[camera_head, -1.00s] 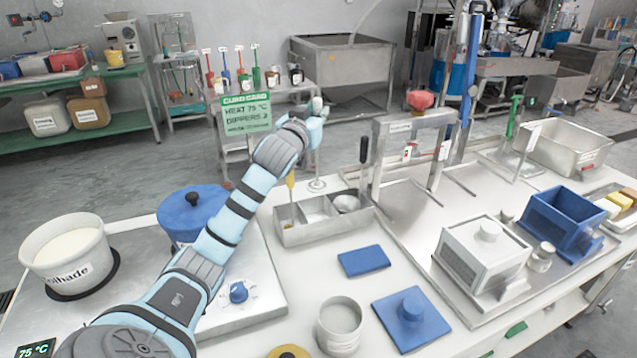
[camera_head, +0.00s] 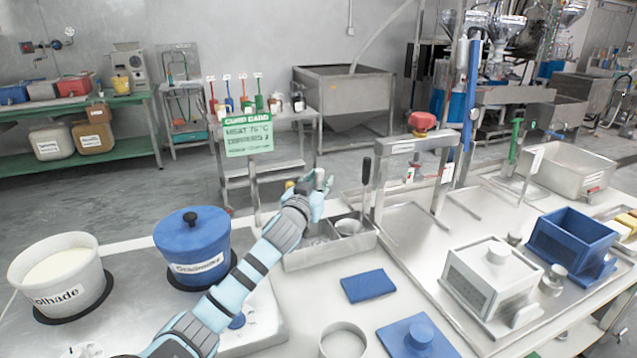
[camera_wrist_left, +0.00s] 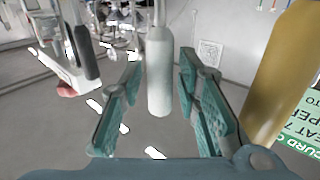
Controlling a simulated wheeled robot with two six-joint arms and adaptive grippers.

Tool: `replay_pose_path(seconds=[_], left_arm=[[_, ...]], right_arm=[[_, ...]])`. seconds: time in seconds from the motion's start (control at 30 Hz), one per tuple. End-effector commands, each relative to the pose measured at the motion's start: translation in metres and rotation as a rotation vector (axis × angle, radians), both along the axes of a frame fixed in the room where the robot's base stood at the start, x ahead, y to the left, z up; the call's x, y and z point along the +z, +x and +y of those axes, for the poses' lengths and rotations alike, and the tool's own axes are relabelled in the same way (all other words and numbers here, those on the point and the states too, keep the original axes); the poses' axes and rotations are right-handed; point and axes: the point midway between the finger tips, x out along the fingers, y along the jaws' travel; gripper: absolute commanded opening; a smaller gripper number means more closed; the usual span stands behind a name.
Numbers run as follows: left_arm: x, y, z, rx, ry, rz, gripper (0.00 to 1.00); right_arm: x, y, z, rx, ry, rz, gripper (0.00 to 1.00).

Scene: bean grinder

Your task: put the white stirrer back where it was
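The white stirrer's handle (camera_wrist_left: 160,75) stands between the two fingers of my left gripper (camera_wrist_left: 162,88) in the left wrist view. A gap shows on each side, so the gripper looks open around it. In the head view the gripper (camera_head: 316,182) and the white handle top (camera_head: 320,176) are above the grey compartment tray (camera_head: 330,256). The stirrer's lower end is mostly hidden behind my wrist, and I cannot tell exactly how it rests in the tray. A black-handled ladle (camera_head: 366,172) stands in the right compartment. My right gripper is not in view.
An ochre handle (camera_wrist_left: 285,70) stands close beside my left gripper. A blue lidded pot (camera_head: 192,246) and a white milk pot (camera_head: 62,278) stand left. A blue cloth (camera_head: 368,286) lies in front of the tray. A metal frame (camera_head: 440,175) stands to its right.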

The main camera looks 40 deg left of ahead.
Motion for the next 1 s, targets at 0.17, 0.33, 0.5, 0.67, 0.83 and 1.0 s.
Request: replay_pose_path(seconds=[0.17, 0.33, 0.5, 0.67, 0.83, 1.0], left_arm=[[0.000, 0.000, 0.000, 0.000, 0.000, 0.000, 0.36], [0.004, 0.000, 0.000, 0.000, 0.000, -0.001, 0.36], [0.002, -0.019, -0.007, 0.000, 0.006, 0.002, 0.36], [0.002, -0.052, -0.021, -0.001, 0.008, 0.004, 0.36], [0.002, -0.087, -0.036, -0.004, 0.006, 0.004, 0.36], [0.003, -0.109, -0.044, 0.000, 0.002, 0.002, 0.36]], right_arm=[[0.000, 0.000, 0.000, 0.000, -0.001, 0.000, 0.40], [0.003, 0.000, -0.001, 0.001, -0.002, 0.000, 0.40], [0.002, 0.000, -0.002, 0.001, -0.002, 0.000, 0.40], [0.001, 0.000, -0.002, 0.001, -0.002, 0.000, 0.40], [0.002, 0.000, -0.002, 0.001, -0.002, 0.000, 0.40], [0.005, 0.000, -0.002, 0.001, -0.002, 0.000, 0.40]])
